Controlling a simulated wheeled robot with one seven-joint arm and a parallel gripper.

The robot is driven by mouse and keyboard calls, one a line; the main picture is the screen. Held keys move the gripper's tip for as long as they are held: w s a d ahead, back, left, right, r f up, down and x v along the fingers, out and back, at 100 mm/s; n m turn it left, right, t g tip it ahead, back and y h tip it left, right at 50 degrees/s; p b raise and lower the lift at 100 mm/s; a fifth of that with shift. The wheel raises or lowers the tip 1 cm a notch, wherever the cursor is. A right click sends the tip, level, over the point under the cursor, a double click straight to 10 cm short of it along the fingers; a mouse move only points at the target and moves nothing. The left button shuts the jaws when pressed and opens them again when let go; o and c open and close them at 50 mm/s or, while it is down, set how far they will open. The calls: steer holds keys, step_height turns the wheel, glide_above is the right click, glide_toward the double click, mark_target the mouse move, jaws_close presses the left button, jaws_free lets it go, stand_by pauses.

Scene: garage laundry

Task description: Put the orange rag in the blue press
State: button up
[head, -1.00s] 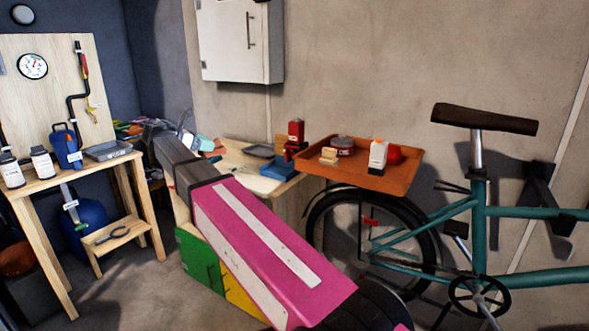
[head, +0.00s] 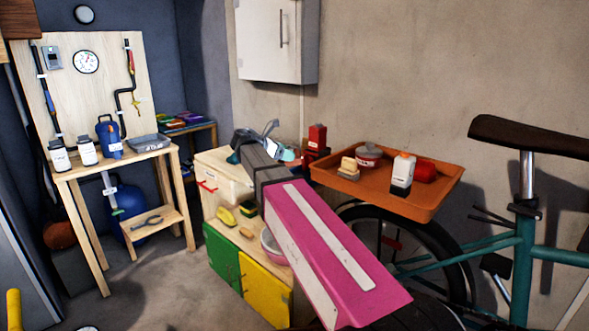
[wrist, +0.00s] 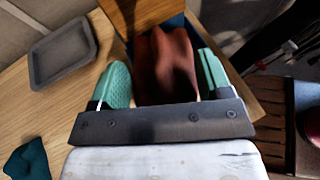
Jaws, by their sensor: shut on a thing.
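My gripper (wrist: 160,62) has teal finger pads on either side of a reddish-brown cloth, which I take to be the orange rag (wrist: 165,70) in shade. The gripper is shut on it, above a wooden top. A dark blue patch (wrist: 176,21) shows just beyond the rag, partly covered by it and by a wooden piece; it may be the blue press. In the head view my gripper (head: 265,148) is at the wooden bench, largely hidden by my pink arm.
A grey tray (wrist: 62,52) and a teal cloth (wrist: 28,162) lie on the wooden top. Right of my arm are a red object (head: 317,137), an orange tray (head: 432,203) with several items, and a bicycle (head: 520,240).

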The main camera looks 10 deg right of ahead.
steer(key=d+f, duration=0.2)
steer(key=d, duration=0.1)
steer(key=shift+s, duration=0.4)
steer(key=shift+f, duration=1.9)
steer(key=shift+f, duration=0.15)
steer(key=o, duration=0.9)
steer(key=shift+a+r, duration=0.25)
steer(key=v, duration=1.1)
steer(key=shift+s+a, duration=0.1)
steer(key=shift+a, duration=0.15)
